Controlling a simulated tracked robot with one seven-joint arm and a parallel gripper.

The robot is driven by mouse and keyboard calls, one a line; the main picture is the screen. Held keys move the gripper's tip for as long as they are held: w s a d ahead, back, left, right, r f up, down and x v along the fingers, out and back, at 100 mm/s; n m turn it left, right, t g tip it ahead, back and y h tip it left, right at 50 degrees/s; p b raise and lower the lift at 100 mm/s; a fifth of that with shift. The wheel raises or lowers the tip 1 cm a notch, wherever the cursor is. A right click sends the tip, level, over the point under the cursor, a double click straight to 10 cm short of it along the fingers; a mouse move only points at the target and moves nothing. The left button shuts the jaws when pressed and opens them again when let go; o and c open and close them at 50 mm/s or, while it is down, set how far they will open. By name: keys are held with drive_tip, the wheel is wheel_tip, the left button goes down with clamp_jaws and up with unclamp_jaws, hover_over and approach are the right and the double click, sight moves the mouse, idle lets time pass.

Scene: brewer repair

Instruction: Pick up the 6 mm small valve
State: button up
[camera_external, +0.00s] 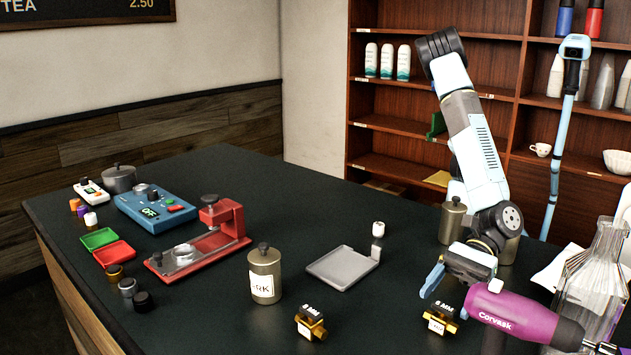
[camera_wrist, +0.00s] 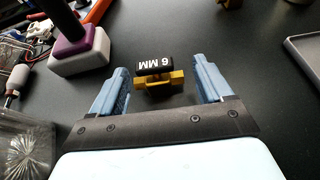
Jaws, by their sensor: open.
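The 6 mm small valve (camera_external: 440,319) is a brass fitting with a black block on top, lying on the dark counter. In the wrist view the valve (camera_wrist: 158,78) reads "6 MM" and shows between the fingertips of my gripper (camera_wrist: 161,72), with a gap on each side. In the external view my gripper (camera_external: 462,283) is open, pointing down above and just behind the valve. Its fingers do not touch the valve. A similar brass valve (camera_external: 310,322), with a label that looks like 8 MM, lies to the left.
A grey tray (camera_external: 343,267) and a metal canister (camera_external: 264,273) stand to the left. Counter around the valve is mostly clear.

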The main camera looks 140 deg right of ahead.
sight(447, 306)
drive_tip(key=shift+a+x, duration=0.2)
drive_tip(key=shift+x, duration=1.1)
drive_tip(key=shift+a+x, duration=0.15)
drive_tip(key=shift+x, duration=1.15)
drive_tip(key=shift+c, duration=0.4)
drive_tip(key=c, duration=1.1)
